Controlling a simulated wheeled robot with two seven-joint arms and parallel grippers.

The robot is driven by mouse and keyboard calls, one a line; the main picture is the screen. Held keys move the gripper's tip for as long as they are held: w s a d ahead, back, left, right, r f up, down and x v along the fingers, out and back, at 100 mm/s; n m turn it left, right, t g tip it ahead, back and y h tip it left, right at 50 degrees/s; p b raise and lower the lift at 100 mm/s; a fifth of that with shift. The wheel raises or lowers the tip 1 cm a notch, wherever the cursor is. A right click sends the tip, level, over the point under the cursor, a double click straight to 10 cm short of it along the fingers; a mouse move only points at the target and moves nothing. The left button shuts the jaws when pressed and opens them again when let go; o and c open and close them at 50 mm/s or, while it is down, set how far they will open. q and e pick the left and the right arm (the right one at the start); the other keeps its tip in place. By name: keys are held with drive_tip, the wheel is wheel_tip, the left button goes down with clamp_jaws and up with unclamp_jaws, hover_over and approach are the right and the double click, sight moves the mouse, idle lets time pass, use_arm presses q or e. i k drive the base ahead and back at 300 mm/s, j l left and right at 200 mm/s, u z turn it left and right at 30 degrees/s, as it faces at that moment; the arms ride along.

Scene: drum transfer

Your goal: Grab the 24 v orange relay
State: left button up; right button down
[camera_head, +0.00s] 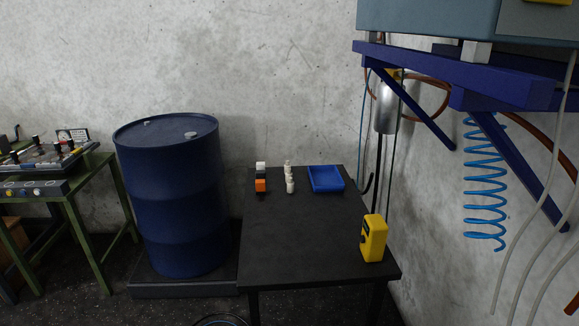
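A small orange block, likely the orange relay (260,185), is on the dark table near its left edge. A white piece (261,166) and a dark piece stand directly behind it. Any voltage marking is too small to read. Neither of my grippers shows in the head view.
The black table (300,239) also bears white fittings (289,178), a blue tray (326,179) and a yellow device (373,238). A blue drum (178,200) stands left of it. A blue bracket (450,75) and coiled hose (485,185) are on the right. The table's front middle is clear.

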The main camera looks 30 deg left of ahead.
sight(259, 183)
drive_tip(key=i+j, duration=0.1)
drive_tip(key=j, duration=0.6)
drive_tip(key=i+j+z, duration=0.1)
drive_tip(key=j, duration=0.6)
drive_tip(key=i+j, duration=0.1)
drive_tip(key=j, duration=0.6)
